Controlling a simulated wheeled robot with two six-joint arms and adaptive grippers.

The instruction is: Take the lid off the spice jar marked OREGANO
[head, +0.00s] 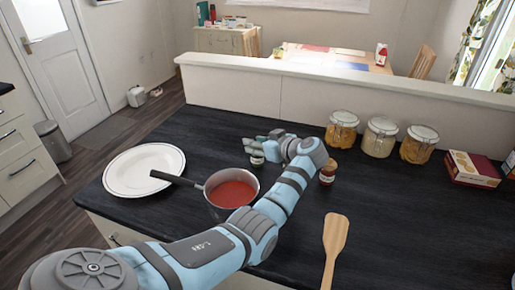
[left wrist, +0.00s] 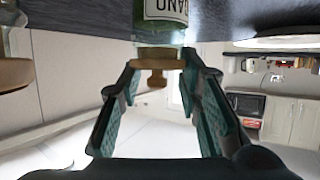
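The OREGANO spice jar (left wrist: 165,12) is at the top of the left wrist view, which shows the scene upside down; part of its label reads "ANO". Its wooden lid (left wrist: 158,54) with a small knob is on the jar. My left gripper (left wrist: 160,66) is open, with one teal finger on each side of the lid and knob; the fingers look apart from it. In the head view the jar (head: 257,160) stands on the dark counter beneath my left gripper (head: 258,147), partly hidden by it. My right gripper is in neither view.
A second spice jar (head: 328,173) stands close to the right of my left wrist. A saucepan (head: 231,190) of red sauce is in front of the gripper, a white plate (head: 128,160) to the left. A wooden spatula (head: 334,240), storage jars (head: 380,138) and a box (head: 474,167) are to the right.

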